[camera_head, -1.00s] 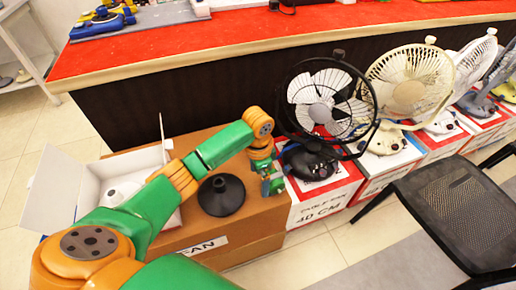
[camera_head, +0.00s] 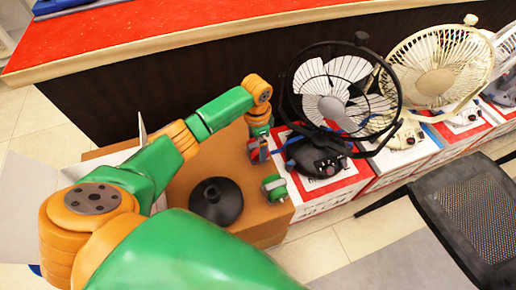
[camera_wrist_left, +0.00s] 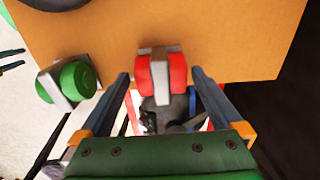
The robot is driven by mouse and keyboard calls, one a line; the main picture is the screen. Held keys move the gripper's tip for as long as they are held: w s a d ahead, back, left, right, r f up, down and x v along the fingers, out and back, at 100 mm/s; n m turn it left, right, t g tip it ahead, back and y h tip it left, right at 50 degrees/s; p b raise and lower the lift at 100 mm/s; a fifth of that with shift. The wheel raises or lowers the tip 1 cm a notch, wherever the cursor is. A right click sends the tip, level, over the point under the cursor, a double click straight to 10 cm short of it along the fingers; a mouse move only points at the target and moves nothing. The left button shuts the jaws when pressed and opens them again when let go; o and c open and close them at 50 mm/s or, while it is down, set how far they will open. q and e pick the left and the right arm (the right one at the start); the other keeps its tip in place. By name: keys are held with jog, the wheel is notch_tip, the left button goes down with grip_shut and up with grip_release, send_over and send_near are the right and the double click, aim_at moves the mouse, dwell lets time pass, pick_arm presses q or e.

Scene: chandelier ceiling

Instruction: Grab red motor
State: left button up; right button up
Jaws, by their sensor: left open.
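The red motor (camera_wrist_left: 177,72) stands on the brown cardboard box (camera_wrist_left: 228,35) near its edge. It has red rounded sides with a grey band between them. In the head view it is mostly hidden by my left gripper (camera_head: 261,155). In the left wrist view my left gripper (camera_wrist_left: 161,78) is open. Its dark blue fingers lie on either side of the red motor, with gaps, not closed on it. A green motor (camera_head: 275,187) stands beside the gripper on the same box. Two dark prongs at the wrist view's left edge may be my right gripper (camera_wrist_left: 12,60).
A black cone-shaped base (camera_head: 216,201) stands on the box. A black fan (camera_head: 340,95) and a cream fan (camera_head: 438,68) stand on boxes to the right. The red-topped counter (camera_head: 190,22) runs behind. A black chair (camera_head: 470,210) is at the right.

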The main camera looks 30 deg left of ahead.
pick_arm(q)
notch_tip(320, 180, down, 2)
jog(key=shift+w+f, duration=0.1)
grip_shut()
jog(key=shift+r, duration=0.2)
